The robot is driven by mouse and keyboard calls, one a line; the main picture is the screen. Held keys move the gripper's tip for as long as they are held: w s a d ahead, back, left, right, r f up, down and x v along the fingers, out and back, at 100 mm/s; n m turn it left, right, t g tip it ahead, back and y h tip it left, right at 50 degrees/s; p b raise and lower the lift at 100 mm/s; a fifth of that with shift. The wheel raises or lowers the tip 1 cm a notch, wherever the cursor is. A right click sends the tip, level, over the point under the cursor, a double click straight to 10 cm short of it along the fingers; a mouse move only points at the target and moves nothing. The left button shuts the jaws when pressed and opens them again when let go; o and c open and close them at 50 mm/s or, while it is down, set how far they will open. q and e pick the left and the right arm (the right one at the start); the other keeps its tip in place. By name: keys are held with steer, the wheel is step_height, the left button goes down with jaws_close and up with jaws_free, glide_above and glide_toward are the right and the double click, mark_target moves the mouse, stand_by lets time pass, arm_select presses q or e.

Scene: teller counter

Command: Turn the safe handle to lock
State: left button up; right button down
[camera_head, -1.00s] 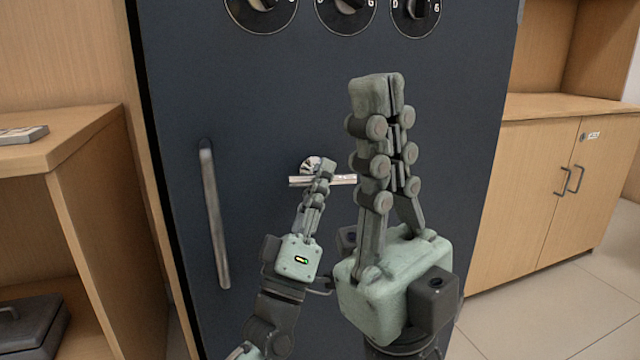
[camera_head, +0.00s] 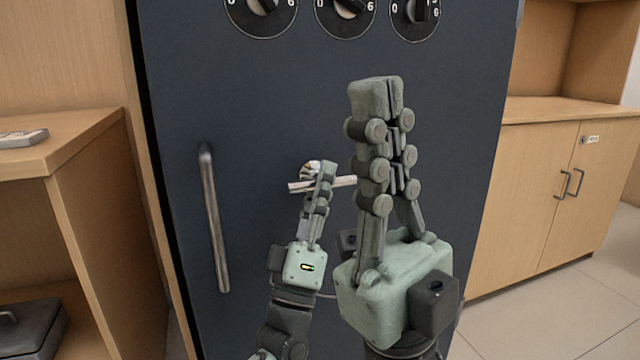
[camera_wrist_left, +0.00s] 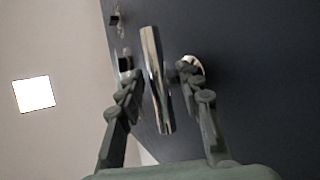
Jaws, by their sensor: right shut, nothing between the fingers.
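The safe handle is a shiny metal bar (camera_head: 300,186) on a round hub (camera_head: 309,168) on the dark safe door (camera_head: 270,100). It lies almost level, its left end slightly lower. My left gripper (camera_head: 326,168) is in front of it and hides part of the bar. In the left wrist view, the bar (camera_wrist_left: 156,80) runs between the open fingers of my left gripper (camera_wrist_left: 158,76), with the hub (camera_wrist_left: 193,68) by the right finger. Whether a finger touches the bar is unclear. My right gripper (camera_head: 376,98) is shut and empty, pointing up in front of the door to the handle's right.
A long vertical pull bar (camera_head: 213,220) is on the door's left side. Several round dials (camera_head: 345,12) are above. Wooden shelving (camera_head: 80,150) stands to the left and a wooden cabinet (camera_head: 540,170) to the right. Floor (camera_head: 560,310) is clear at the lower right.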

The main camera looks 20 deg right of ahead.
mark_target(320, 178)
arm_select(q)
steer(key=shift+r, duration=0.1)
step_height(320, 178, up, 10)
steer(key=shift+s+r, duration=0.1)
steer(key=shift+r, duration=0.1)
stand_by(0.4)
steer(key=shift+a, duration=0.1)
steer(key=s+a+p, duration=0.3)
steer(key=s+a, duration=0.1)
steer(key=a, duration=0.3)
steer(key=shift+s+a+f, duration=0.2)
steer(key=shift+s+a, duration=0.05)
steer(key=shift+a, duration=0.1)
stand_by(0.5)
stand_by(0.4)
